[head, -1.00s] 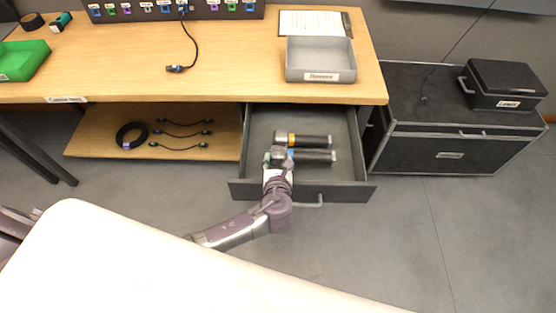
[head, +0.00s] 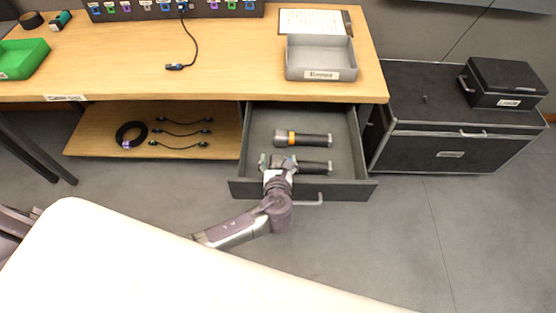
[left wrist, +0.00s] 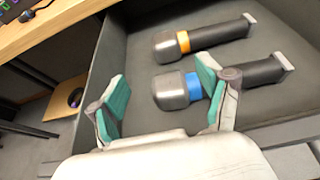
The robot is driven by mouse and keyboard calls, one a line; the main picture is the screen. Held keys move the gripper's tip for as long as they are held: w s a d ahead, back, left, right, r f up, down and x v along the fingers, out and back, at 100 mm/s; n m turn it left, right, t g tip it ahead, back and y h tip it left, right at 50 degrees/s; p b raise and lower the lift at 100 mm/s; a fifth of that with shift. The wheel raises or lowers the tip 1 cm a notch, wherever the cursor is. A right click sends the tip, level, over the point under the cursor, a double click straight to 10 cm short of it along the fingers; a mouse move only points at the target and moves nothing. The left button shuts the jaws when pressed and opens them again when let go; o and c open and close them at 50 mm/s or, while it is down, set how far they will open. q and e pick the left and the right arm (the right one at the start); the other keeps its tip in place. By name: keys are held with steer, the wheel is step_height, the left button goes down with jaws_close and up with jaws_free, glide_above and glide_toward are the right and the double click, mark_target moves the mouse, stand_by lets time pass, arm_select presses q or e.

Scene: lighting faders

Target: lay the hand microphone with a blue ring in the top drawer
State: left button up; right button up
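The hand microphone with a blue ring (left wrist: 194,86) lies in the open top drawer (head: 345,135), its silver head toward the left and its black handle toward the right. In the head view its handle (head: 314,167) shows, and my gripper hides part of its head end. My left gripper (head: 275,161) is over the drawer's front left part. In the left wrist view its teal-padded fingers (left wrist: 162,98) are spread wide. The right-hand finger stands in front of the microphone, close to the blue ring; I cannot tell whether it touches. My right gripper is not in view.
A microphone with an orange ring (head: 303,138) lies behind it in the drawer. A grey tray (head: 320,74) sits on the desk above. Cables lie on the lower shelf (head: 215,145) at left. A black case (head: 440,150) stands at right.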

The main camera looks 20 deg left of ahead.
arm_select(q)
steer(key=r+v, duration=0.1)
steer(key=v, duration=1.1)
steer(key=shift+r, duration=0.2)
